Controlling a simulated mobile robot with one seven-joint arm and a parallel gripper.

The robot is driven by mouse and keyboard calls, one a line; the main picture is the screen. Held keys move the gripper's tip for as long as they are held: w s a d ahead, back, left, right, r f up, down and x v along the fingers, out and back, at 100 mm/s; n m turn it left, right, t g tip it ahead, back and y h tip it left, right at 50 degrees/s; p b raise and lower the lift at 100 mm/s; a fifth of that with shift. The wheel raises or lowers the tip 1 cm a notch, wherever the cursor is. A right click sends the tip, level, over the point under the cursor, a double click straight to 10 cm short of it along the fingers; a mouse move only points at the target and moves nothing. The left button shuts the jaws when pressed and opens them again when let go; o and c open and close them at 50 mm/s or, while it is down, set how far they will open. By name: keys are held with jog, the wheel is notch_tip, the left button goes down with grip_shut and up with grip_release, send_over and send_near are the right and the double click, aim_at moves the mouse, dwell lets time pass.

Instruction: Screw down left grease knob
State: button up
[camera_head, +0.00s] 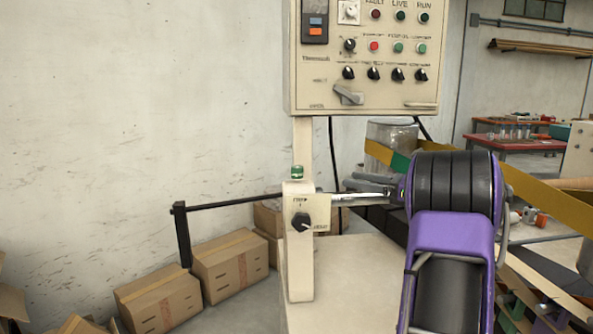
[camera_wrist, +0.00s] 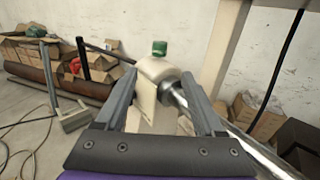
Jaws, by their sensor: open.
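The left grease knob is a small green cap (camera_head: 297,172) on top of a cream post (camera_head: 299,262). In the wrist view the green knob (camera_wrist: 159,48) stands upright on the rounded cream housing. My gripper (camera_wrist: 158,76) is open, with one grey finger on each side of the picture and nothing held. The knob shows between the fingers from side to side, but beyond and above their tips in the picture. In the head view my purple and black arm comes in from the right, and the fingers are small and hard to make out near the shiny shaft.
A control panel (camera_head: 365,55) hangs above the post. A black dial (camera_head: 301,222) is on the post's front. A shiny shaft (camera_wrist: 178,96) runs right from the housing, and a dark bar (camera_head: 235,201) runs left. Cardboard boxes (camera_head: 230,263) stand on the floor behind.

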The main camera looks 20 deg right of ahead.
aim_at(297, 170)
jog(key=x, duration=1.7)
jog(key=shift+a+r+p, duration=0.1)
jog(key=shift+p, duration=0.3)
jog(key=shift+c, duration=0.2)
grip_shut()
